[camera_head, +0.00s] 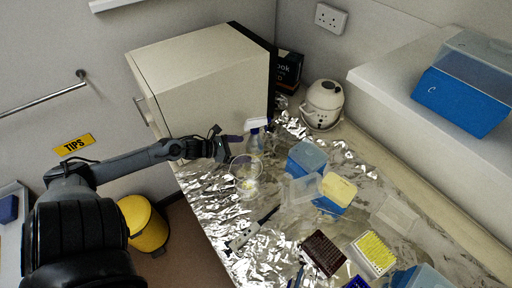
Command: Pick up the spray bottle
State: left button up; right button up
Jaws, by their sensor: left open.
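The spray bottle (254,142) stands upright on the foil-covered bench, close to the front of the large cream cabinet. It has a clear body and a white and blue spray head (257,123). My left gripper (234,147) is open, just to the left of the bottle, with its fingers pointing toward it. I cannot tell whether a finger touches the bottle. My right gripper is not in view.
A clear round dish (246,170) sits just below the bottle. A white rice-cooker-like pot (323,104) stands behind right. Blue tip boxes (306,158), a dark red rack (323,252) and a yellow-topped rack (374,252) crowd the bench's right. The cream cabinet (205,80) stands behind.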

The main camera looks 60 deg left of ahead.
aim_at(256, 149)
pick_arm(q)
jog(key=shift+b+x, duration=0.3)
jog(key=shift+x, duration=3.25)
jog(key=shift+a+f, duration=0.15)
jog(key=c, duration=1.4)
jog(key=shift+c, duration=0.4)
jog(key=shift+r, duration=0.2)
